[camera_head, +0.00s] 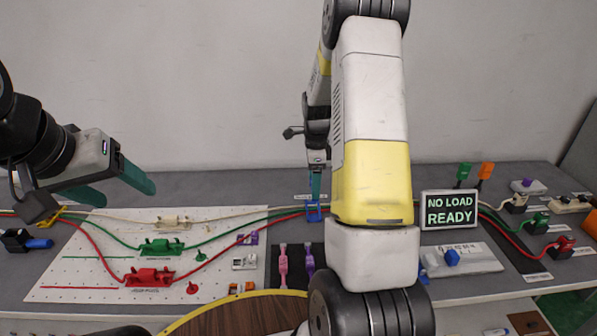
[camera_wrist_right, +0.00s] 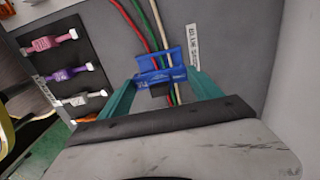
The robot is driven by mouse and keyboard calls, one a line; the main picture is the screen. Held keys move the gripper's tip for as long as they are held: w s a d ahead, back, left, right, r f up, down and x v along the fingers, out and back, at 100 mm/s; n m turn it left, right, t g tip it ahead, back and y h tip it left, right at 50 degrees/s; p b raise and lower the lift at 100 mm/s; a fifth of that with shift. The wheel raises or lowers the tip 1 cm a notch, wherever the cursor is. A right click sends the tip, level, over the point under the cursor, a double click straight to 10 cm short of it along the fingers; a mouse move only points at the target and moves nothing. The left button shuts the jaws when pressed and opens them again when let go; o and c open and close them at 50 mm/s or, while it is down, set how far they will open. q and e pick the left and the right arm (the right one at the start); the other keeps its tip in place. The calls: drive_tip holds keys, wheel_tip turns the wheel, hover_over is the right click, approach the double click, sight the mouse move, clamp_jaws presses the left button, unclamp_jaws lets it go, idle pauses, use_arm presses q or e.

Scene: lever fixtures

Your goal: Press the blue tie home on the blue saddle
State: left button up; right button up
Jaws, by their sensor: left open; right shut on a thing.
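My right gripper (camera_head: 315,194) points down at the back of the bench, right of the white pegboard. It is shut on the blue tie (camera_wrist_right: 160,76), which lies between its teal fingers in the right wrist view. A blue block, seemingly the blue saddle (camera_wrist_right: 163,58), shows right against the tie. I cannot clearly tell where one ends, or whether the tie is fully seated. Red, green and cream cables (camera_wrist_right: 154,25) run through the blue parts. In the head view the blue parts (camera_head: 314,212) show below the fingers. My left gripper (camera_head: 118,187) is open and empty above the pegboard's left side.
The pegboard (camera_head: 100,225) carries green (camera_head: 161,246) and red (camera_head: 149,277) fixtures. Pink (camera_head: 283,265) and purple (camera_head: 308,260) ties lie on a dark mat. A "NO LOAD READY" sign (camera_head: 449,210) stands to the right. My right arm hides the bench's middle.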

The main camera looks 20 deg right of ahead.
drive_tip(key=shift+f, duration=1.5)
drive_tip(key=shift+f, duration=0.15)
drive_tip(key=shift+f, duration=0.6)
drive_tip(key=shift+f, duration=0.25)
drive_tip(key=shift+f, duration=0.45)
drive_tip(key=shift+f, duration=0.3)
idle(0.3)
drive_tip(key=shift+f, duration=0.35)
